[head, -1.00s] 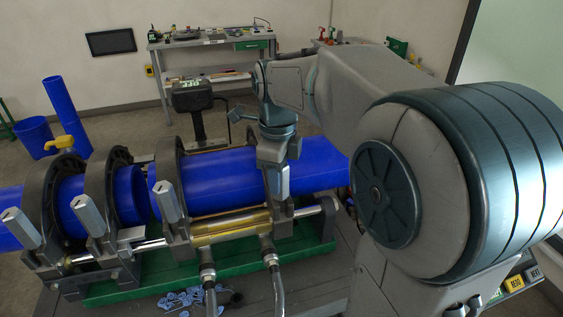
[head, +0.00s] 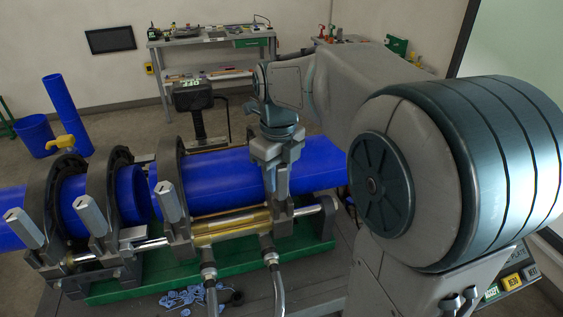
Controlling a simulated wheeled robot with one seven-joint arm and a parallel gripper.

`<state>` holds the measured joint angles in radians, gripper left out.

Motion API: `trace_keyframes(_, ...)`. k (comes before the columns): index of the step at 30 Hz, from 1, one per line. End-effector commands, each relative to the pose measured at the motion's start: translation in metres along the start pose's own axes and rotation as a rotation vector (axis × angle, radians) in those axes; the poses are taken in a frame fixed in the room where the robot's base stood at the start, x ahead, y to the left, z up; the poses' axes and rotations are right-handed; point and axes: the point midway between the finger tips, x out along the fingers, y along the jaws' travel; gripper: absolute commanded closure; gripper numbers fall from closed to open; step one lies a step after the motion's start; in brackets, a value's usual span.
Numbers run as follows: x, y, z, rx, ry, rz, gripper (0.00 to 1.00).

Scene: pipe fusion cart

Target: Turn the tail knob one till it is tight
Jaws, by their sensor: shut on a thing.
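My gripper (head: 278,187) points down over the right end of the clamp row, in front of the long blue pipe (head: 225,180). It is shut on the tail knob, the upright grey knob at this end clamp. The fingers and wrist hide most of that knob, so how tight it sits cannot be seen. The similar grey knobs of the other clamps stand free to the left: one at the far left (head: 24,228), one beside it (head: 90,214) and one on the middle clamp (head: 170,202).
The clamps sit on a green-framed cart (head: 150,287) with a brass-coloured cylinder (head: 230,228) and hoses in front. Blue shavings (head: 185,297) lie below. A workbench (head: 210,42) is at the back wall.

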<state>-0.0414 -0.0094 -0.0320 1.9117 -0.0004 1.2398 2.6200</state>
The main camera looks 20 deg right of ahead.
Motion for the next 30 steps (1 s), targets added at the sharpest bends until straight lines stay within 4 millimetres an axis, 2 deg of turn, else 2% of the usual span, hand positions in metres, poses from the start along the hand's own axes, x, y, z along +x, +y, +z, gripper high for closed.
trace_keyframes(6, -0.0010, -0.0003, 0.0002, 0.015, -0.002, -0.001, 0.93)
trace_keyframes(15, -0.0011, -0.0019, 0.0001, 0.243, -0.002, -0.001, 0.93)
trace_keyframes(22, -0.0007, -0.0020, 0.0001, 0.259, -0.003, -0.001, 0.93)
trace_keyframes(23, -0.0008, -0.0020, 0.0001, 0.259, -0.003, -0.001, 0.65)
trace_keyframes(27, -0.0006, -0.0018, 0.0000, 0.258, -0.002, -0.001, 0.26)
trace_keyframes(30, -0.0004, -0.0017, -0.0001, 0.258, -0.002, -0.001, 0.00)
